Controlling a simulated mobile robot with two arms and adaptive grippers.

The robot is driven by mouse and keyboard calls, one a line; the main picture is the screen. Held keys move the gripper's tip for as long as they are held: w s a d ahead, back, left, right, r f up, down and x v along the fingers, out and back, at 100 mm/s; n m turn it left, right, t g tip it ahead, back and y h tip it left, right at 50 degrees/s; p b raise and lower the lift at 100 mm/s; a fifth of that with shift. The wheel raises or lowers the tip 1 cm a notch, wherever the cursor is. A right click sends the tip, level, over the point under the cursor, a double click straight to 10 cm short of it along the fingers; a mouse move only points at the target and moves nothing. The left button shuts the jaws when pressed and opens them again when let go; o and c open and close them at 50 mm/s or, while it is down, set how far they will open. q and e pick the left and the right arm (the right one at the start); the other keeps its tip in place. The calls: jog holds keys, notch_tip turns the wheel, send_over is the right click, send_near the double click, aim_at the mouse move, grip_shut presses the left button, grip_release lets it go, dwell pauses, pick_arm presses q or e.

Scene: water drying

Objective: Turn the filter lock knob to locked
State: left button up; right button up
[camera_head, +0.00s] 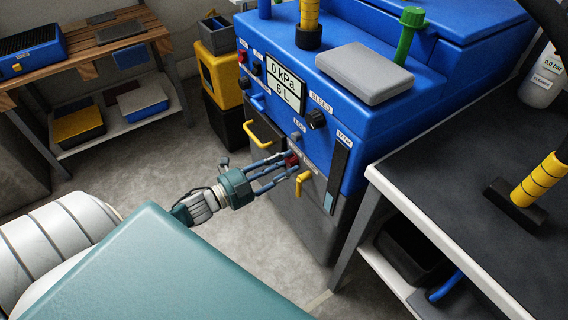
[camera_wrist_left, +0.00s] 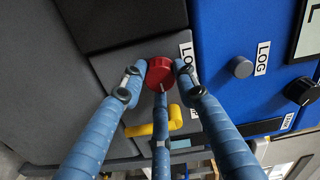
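The filter lock knob is a small red round knob (camera_head: 292,160) on the grey front of the blue machine. It also shows in the left wrist view as a red disc (camera_wrist_left: 160,71) beside a white label (camera_wrist_left: 187,52) partly hidden by a finger. A small pale mark shows near its lower edge. My left gripper (camera_head: 288,166) is at the knob, with blue fingers on both sides and a third finger below. The fingertips look closed against the knob's rim. My right gripper is not in either view.
Yellow handles (camera_head: 302,183) and (camera_head: 262,136) stick out of the grey front close to the fingers. Above are a grey knob (camera_head: 297,136), a black bleed knob (camera_head: 316,119) and a display (camera_head: 285,82) reading 0 kPa, 6 L. A dark-topped bench (camera_head: 460,170) stands right.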

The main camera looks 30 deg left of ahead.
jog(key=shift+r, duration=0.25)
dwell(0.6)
pick_arm(q)
jog(key=shift+n+p, duration=0.35)
jog(key=shift+n, duration=0.05)
jog(key=n+p, duration=0.3)
jog(key=n, duration=0.1)
jog(key=shift+r+n, duration=0.1)
jog(key=shift+n, duration=0.2)
jog(key=n+p, duration=0.2)
jog(key=n, duration=0.4)
jog(key=n+p, duration=0.1)
jog(key=n, duration=0.2)
jog(key=shift+n, duration=1.5)
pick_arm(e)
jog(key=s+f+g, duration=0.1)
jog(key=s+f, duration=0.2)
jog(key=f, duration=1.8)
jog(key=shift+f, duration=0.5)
pick_arm(q)
jog(key=o, duration=1.2)
jog(key=shift+c, duration=0.2)
